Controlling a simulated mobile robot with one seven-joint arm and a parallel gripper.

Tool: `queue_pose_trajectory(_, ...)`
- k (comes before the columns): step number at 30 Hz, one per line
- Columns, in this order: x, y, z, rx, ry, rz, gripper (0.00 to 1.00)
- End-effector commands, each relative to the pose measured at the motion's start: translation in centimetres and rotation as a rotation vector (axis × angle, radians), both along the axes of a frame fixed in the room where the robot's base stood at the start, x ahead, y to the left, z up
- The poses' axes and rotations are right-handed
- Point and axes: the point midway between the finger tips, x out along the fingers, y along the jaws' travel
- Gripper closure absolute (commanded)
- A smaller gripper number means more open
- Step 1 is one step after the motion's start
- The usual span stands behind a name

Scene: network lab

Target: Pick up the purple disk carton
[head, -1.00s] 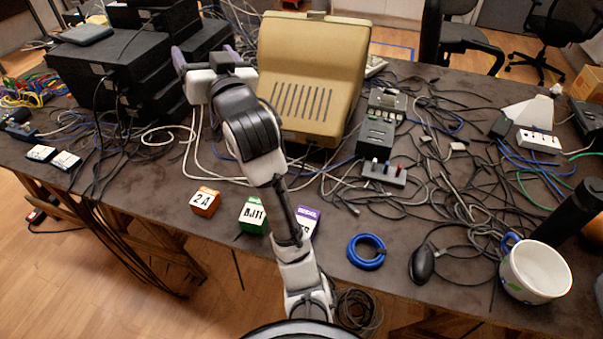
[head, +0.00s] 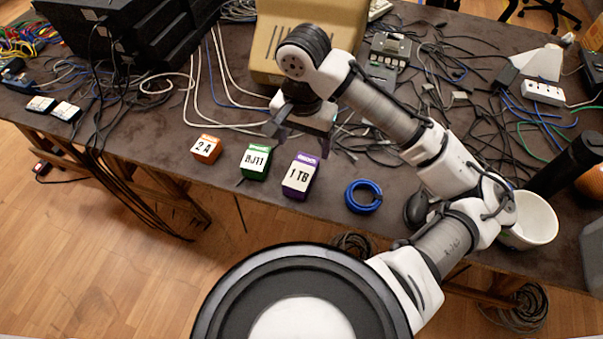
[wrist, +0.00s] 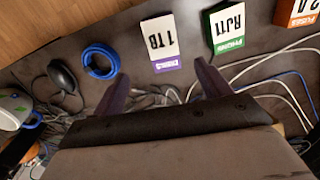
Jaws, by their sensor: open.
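The purple disk carton (head: 300,176), with a white "1 TB" label, stands near the table's front edge in the head view. It also shows in the wrist view (wrist: 166,63), upside down, with its purple strip nearest the jaws. My gripper (head: 303,143) is above and just behind the carton in the head view. In the wrist view its two fingers (wrist: 160,80) are spread wide with nothing between them. The carton lies ahead of the fingertips, apart from them.
A green RJ11 carton (head: 255,161) stands left of the purple one, and an orange 2A carton (head: 206,149) further left. A blue cable coil (head: 362,196) lies to the right. A beige monitor (head: 290,35) and loose cables are behind. A white mug (head: 530,222) stands at right.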

Motion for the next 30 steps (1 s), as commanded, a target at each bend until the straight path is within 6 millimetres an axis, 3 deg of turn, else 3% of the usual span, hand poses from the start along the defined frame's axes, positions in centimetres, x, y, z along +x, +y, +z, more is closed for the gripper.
queue_pose_trajectory(9,0.0,0.2,-6.0,0.005,-0.002,0.003,0.24)
queue_pose_trajectory(17,-0.1,0.3,-7.7,0.005,-0.003,0.004,0.24)
queue_pose_trajectory(25,-0.3,0.6,-11.3,0.006,-0.004,0.004,0.24)
queue_pose_trajectory(30,-0.3,0.6,-12.4,0.007,-0.006,0.005,0.24)
